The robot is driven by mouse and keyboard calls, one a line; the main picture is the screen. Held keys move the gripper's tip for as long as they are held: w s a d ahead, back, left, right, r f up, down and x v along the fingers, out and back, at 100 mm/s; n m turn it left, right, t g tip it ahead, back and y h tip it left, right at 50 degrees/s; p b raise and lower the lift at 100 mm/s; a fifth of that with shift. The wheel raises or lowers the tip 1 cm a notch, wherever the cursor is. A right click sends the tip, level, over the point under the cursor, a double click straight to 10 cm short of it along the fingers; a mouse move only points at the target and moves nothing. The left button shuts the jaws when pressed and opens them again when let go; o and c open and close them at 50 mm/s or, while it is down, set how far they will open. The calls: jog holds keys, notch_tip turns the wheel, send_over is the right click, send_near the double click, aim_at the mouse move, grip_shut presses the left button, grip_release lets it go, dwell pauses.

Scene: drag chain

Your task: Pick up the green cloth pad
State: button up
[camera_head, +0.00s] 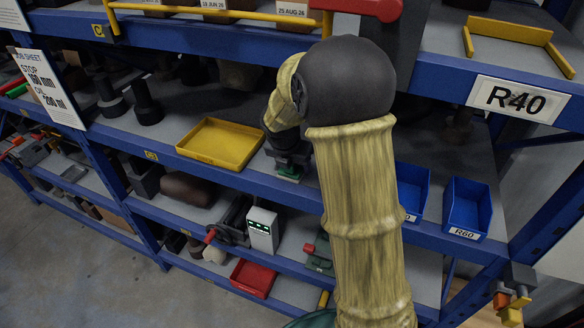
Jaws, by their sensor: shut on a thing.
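My arm reaches from the bottom of the head view up to the blue shelf rack and bends down to the middle shelf. My gripper (288,164) is at the front of that shelf, just right of the yellow tray. It is shut on the green cloth pad (289,177), of which only a small green part shows under the jaws. The jaws and my wrist hide the rest of the pad. I cannot tell whether the pad touches the shelf.
A yellow tray (220,143) lies left of my gripper. Blue bins (467,208) stand right of my arm. Black weights (146,102) stand farther left. An upper shelf edge (230,43) runs above. A white box (262,230) and red tray (254,278) sit lower.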

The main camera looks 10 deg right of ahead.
jog(key=shift+r, duration=0.55)
notch_tip(320, 180, up, 2)
jog(key=shift+r+b, duration=0.1)
jog(key=shift+b, duration=0.35)
jog(key=s+a+b, duration=0.5)
jog(key=s+a, duration=0.5)
jog(key=s, duration=0.4)
jog(key=shift+s+a, duration=0.3)
jog(key=shift+r, duration=0.1)
